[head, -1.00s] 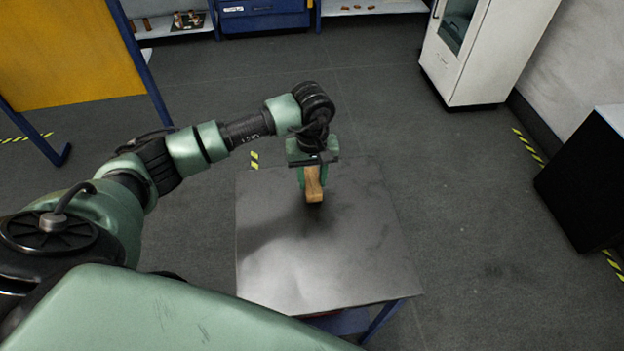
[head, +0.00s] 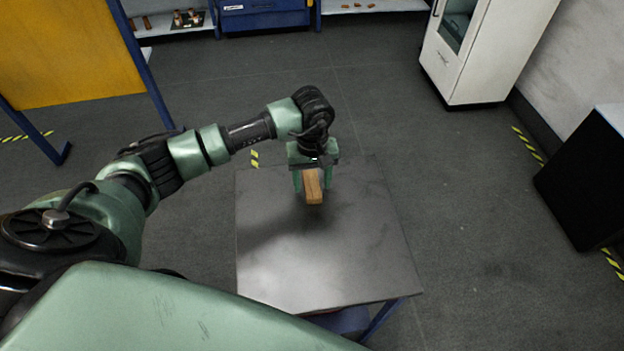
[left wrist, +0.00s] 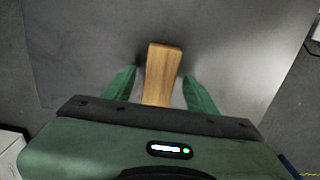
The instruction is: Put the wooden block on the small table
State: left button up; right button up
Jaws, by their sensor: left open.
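The wooden block (head: 313,188) is at the far part of the small table (head: 320,260), a grey metal top on blue legs. It appears to rest on the top. In the left wrist view the block (left wrist: 162,72) lies between the two green fingers, with a gap on each side. My left gripper (head: 311,182) is open around the block, its fingers apart from it. The near end of the block is hidden behind the gripper body in the wrist view. My right gripper is not in view.
The rest of the small table is bare. A white cabinet (head: 478,55) stands at the back right and a black box (head: 590,180) at the right. A yellow panel (head: 65,50) with blue posts stands at the left. The grey floor around the table is clear.

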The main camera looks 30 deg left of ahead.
aim_at(312, 184)
pick_arm(q)
notch_tip(312, 184, up, 12)
jog(key=b, duration=0.2)
jog(key=shift+b, duration=0.3)
